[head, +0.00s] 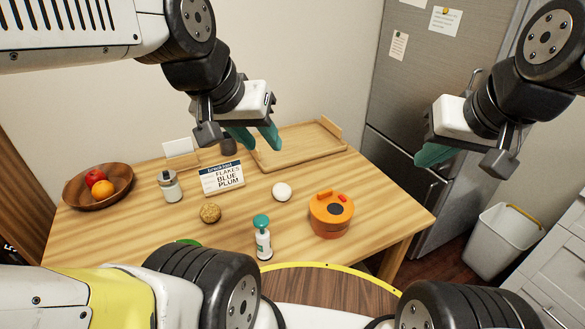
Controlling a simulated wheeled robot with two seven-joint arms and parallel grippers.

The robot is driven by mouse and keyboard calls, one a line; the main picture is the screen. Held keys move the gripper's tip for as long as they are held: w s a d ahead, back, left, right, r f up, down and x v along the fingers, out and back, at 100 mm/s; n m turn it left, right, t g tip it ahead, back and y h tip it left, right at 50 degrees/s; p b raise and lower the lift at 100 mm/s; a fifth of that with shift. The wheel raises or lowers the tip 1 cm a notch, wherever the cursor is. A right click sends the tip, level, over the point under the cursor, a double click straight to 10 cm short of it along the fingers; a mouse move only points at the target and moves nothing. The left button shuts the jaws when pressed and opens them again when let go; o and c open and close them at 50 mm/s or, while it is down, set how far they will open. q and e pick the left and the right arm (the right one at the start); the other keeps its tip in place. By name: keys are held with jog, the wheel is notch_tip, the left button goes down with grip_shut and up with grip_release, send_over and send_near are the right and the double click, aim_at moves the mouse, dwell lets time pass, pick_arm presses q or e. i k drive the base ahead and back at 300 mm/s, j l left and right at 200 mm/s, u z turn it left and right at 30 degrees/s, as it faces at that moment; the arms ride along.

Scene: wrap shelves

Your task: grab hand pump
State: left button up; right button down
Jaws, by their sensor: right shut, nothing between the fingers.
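A small white bottle-like thing with a teal round top, which looks like the hand pump (263,243), stands upright near the front edge of the wooden table (150,225). My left gripper (256,138) hangs above the back of the table, up and away from the pump. Its two teal fingers are apart with nothing seen between them. My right gripper (436,155) is off to the right, beyond the table's right side, in front of the fridge. Its teal fingers are together and hold nothing.
An orange round pot (331,218) stands right of the pump. Nearby are a white ball (282,191), a brown textured ball (210,213), a canister (170,188) and a breakfast box (223,177). A fruit bowl (75,193) is left; a wooden tray (300,151) is at the back.

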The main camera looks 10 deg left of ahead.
aim_at(264, 254)
jog(key=l+u, duration=0.2)
jog(key=u, duration=0.2)
jog(key=k+l+u, duration=0.15)
jog(key=u, duration=0.25)
jog(key=k+l+u, duration=0.1)
jog(key=u, duration=0.3)
jog(key=l, duration=0.1)
